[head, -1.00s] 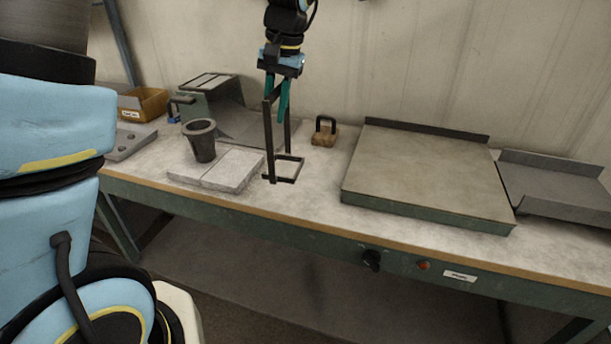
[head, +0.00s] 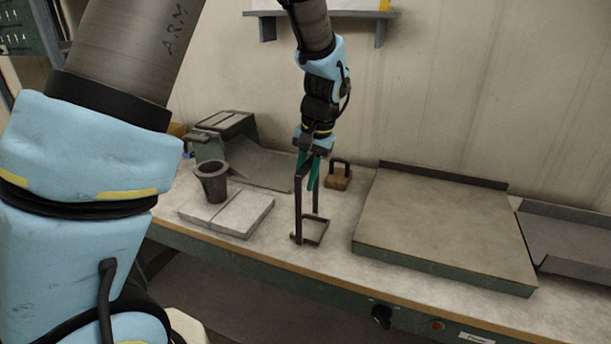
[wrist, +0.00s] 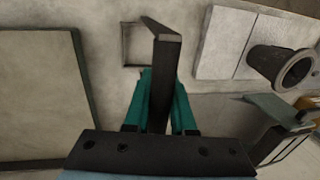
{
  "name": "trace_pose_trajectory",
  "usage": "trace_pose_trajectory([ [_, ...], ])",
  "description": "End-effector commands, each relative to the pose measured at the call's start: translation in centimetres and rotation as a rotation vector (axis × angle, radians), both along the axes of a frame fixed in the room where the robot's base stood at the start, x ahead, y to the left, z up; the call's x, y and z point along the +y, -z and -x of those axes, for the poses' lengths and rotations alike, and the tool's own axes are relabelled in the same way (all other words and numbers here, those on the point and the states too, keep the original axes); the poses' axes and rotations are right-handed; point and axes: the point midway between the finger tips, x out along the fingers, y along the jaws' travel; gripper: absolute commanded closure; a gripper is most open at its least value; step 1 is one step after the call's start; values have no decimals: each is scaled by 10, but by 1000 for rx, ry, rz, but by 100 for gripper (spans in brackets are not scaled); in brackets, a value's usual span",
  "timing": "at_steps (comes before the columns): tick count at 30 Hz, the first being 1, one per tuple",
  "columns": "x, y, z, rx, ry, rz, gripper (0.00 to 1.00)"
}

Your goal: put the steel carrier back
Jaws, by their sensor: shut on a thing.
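The steel carrier (head: 298,215) is a tall dark frame with a square loop at its foot. It hangs upright from my gripper (head: 309,172), between the pale slab and the large flat plate. My gripper's teal fingers are shut on the carrier's upper end. In the wrist view the fingers (wrist: 160,112) close on the carrier's dark bar (wrist: 160,80), and its square foot shows beyond. I cannot tell whether the foot touches the bench.
A dark crucible (head: 212,185) stands on the pale slab (head: 247,215) to the left. A wooden block with a black handle (head: 338,178) sits behind the carrier. The large plate (head: 440,225) lies right, with a grey tray (head: 570,238) beyond. The bench front (head: 325,265) is clear.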

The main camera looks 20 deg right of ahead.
Motion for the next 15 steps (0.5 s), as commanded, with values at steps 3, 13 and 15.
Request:
trace_pose_trajectory([
  [3, 0, 3, 0, 0, 0, 0, 100],
  [13, 0, 6, 0, 0, 0, 0, 75],
  [15, 0, 6, 0, 0, -1, 0, 67],
])
